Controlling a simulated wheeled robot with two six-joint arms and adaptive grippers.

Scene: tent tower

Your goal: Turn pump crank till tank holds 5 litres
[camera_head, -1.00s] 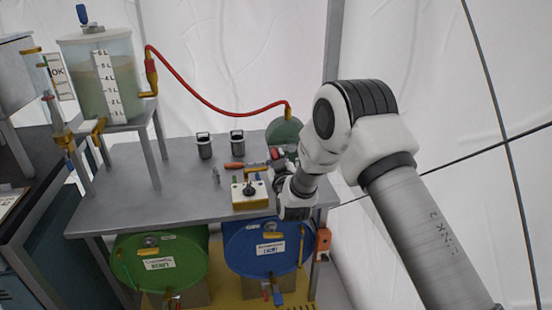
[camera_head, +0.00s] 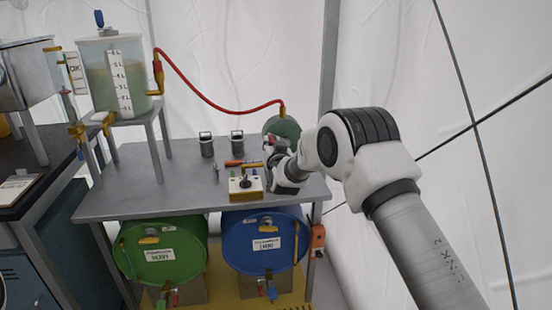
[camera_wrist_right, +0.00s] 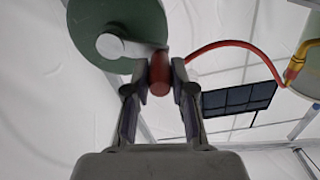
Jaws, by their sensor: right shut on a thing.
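The pump is a green round body (camera_head: 283,126) at the table's back right; it also shows in the right wrist view (camera_wrist_right: 112,25). Its grey crank arm (camera_wrist_right: 125,46) ends in a red handle (camera_wrist_right: 160,76). My right gripper (camera_head: 272,150) is at the crank, its fingers shut around the red handle in the wrist view. The clear tank (camera_head: 115,75) stands on a grey stand at the left, with murky greenish liquid inside. Its white scale strip (camera_head: 120,83) is numbered in litres. The liquid fills much of the tank, but its exact level is hard to read. My left gripper is out of view.
A red hose (camera_head: 215,107) links the pump to the tank. On the grey table (camera_head: 140,195) stand two dark canisters (camera_head: 207,145) and a yellow-white switch box (camera_head: 245,188). Green (camera_head: 160,270) and blue (camera_head: 235,270) drums lie below. The table's left-middle top is clear.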

